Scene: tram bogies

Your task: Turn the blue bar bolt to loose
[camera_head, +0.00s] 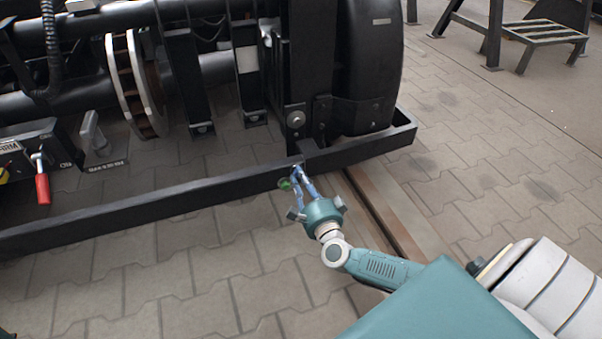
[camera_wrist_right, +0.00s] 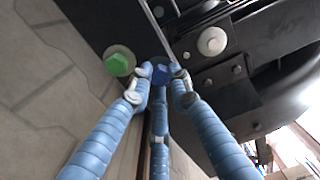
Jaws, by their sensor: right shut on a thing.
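The blue bar bolt (camera_wrist_right: 160,75) shows in the right wrist view on the dark bar (camera_head: 150,204). My right gripper (camera_head: 298,172) reaches the outer side of this bar in the head view. In the right wrist view its blue fingers (camera_wrist_right: 160,84) are shut on the blue bolt, one on each side. In the head view the fingers hide the bolt, and its turn position cannot be told. A green bolt (camera_wrist_right: 118,61) sits just left of it, and it also shows in the head view (camera_head: 284,184).
The black bogie frame with a big dark housing (camera_head: 370,65) stands behind the bar. A red handle (camera_head: 42,188) sticks out from a box at the left. A rail (camera_head: 385,220) runs along the paved floor. A step stand (camera_head: 545,32) is at the back right.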

